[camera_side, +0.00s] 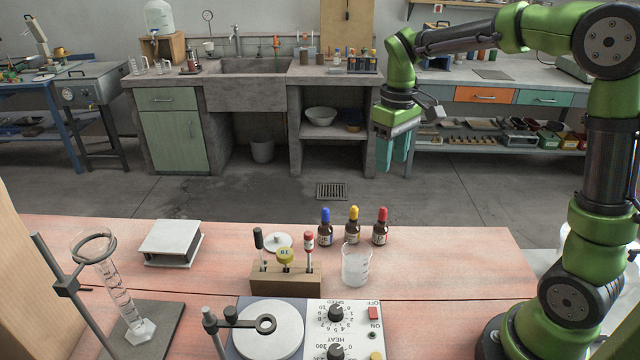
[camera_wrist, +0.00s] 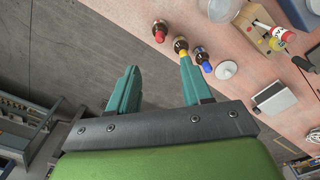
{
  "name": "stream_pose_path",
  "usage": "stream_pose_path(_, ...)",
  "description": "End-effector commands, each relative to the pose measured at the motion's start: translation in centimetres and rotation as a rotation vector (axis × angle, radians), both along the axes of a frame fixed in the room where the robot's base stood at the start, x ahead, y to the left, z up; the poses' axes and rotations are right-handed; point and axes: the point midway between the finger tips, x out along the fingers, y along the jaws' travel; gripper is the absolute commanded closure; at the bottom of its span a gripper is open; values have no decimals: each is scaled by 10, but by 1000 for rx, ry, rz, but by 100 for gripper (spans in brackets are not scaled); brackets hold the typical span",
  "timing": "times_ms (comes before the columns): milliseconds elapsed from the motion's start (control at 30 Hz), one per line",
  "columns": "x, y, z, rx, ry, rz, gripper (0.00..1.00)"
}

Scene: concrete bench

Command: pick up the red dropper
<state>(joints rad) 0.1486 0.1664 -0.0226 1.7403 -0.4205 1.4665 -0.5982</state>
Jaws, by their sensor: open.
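A brown dropper bottle with a red cap (camera_side: 381,228) stands upright at the right end of a row near the bench's far edge. The row also holds a yellow-capped bottle (camera_side: 353,226) and a blue-capped bottle (camera_side: 325,228). In the wrist view the red-capped bottle (camera_wrist: 160,31) is ahead of the fingers, beyond the yellow-capped bottle (camera_wrist: 181,46). My gripper (camera_side: 394,163) is open and empty, high above and apart from the bottles. Its two teal fingers (camera_wrist: 160,66) are spread in the wrist view. A red-topped tool (camera_side: 309,242) stands in the wooden rack.
A glass beaker (camera_side: 356,265) stands just in front of the bottles. The wooden rack (camera_side: 283,276) and a white round lid (camera_side: 278,240) are to the left. A hotplate (camera_side: 310,330) is at the front. The bench's right side is clear.

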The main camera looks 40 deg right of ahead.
Motion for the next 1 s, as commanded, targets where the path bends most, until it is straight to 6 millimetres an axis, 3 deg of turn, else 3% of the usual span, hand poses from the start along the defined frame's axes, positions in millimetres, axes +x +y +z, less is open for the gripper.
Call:
stream_pose_path(333,-1,0,-75,2,4,-3,51)
stream_pose_path(667,1,0,-104,1,1,-4,51)
stream_pose_path(833,3,-1,-131,2,3,-3,51)
stream_pose_path(1000,4,-1,-145,1,-1,-3,51)
